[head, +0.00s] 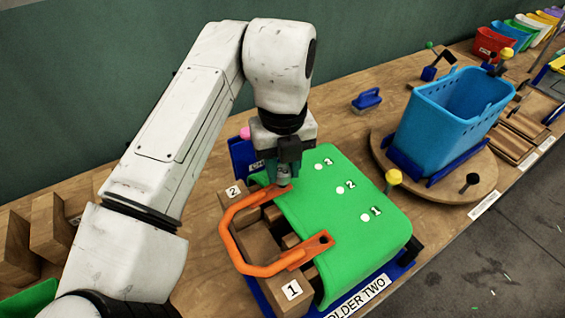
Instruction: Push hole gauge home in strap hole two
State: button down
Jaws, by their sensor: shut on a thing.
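An orange strap (232,232) curves out from the left edge of a green curved panel (345,250). Its near end lies on the panel and shows a dark open hole (322,239). Its far end runs to just under my gripper (284,178). My gripper points down and is shut on a small grey piece, seemingly the hole gauge (283,184), at that far end. The fingers hide most of the gauge and the hole there. I cannot tell how deep the gauge sits.
The panel rests on a blue holder marked HOLDER TWO (358,297), with wooden blocks numbered 1 (291,290) and 2 (233,191). A yellow-topped knob (393,177) stands at its right. A blue basket (450,115) stands on a round wooden turntable (470,185). A blue brush (367,99) lies behind.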

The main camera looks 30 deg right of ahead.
aim_at(283, 171)
jog(key=shift+f+b, duration=0.6)
jog(key=shift+f, duration=0.35)
jog(key=c, duration=0.7)
grip_release()
notch_tip(283, 171, up, 11)
jog(key=shift+f+b, duration=0.1)
jog(key=shift+b, duration=0.3)
jog(key=shift+f, duration=0.1)
